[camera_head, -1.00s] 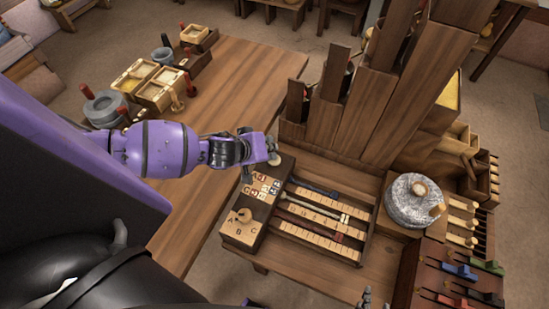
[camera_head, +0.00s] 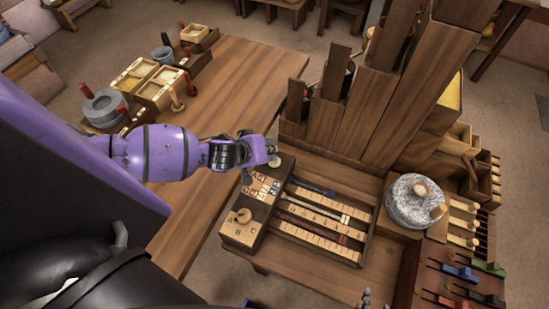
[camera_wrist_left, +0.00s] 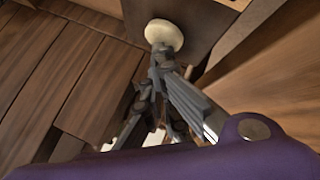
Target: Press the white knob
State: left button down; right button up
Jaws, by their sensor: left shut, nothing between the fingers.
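The white knob (camera_head: 274,160) is a small pale round cap on the far end of the dark wooden box with lettered tiles. It also shows in the left wrist view (camera_wrist_left: 164,34), at the top, as a cream disc on dark wood. My left gripper (camera_head: 270,152) is shut and empty, right beside the knob. In the left wrist view its fingertips (camera_wrist_left: 162,52) overlap the knob's lower edge; I cannot tell whether they touch it. A small grey piece at the bottom edge of the head view may be my right gripper (camera_head: 365,299); its jaws cannot be made out.
Tall wooden bins (camera_head: 372,90) rise behind. The left table (camera_head: 235,85) has free room.

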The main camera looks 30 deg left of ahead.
pick_arm(q)
jog(key=shift+f, duration=0.1)
pick_arm(e)
jog(key=shift+s+f, duration=0.1)
jog(key=shift+s, duration=0.15)
pick_arm(q)
jog(key=shift+r+p, duration=0.3)
jog(key=shift+r, duration=0.15)
pick_arm(e)
jog(key=shift+w+r, duration=0.25)
jog(key=shift+r, duration=0.2)
pick_arm(q)
jog(key=shift+r+p, duration=0.5)
jog(key=shift+r, duration=0.3)
pick_arm(e)
jog(key=w+r, duration=0.2)
jog(key=shift+w+a+r+t, duration=0.1)
jog(key=shift+w+r+t, duration=0.05)
jog(key=shift+w+t, duration=0.25)
pick_arm(q)
jog(key=shift+w+r+p, duration=0.1)
jog(key=shift+r+p, duration=0.5)
jog(key=shift+r, duration=0.85)
notch_tip(320, 180, up, 2)
jog(key=shift+r, duration=0.1)
pick_arm(e)
jog(key=shift+w+r, duration=0.45)
jog(key=shift+r, duration=0.4)
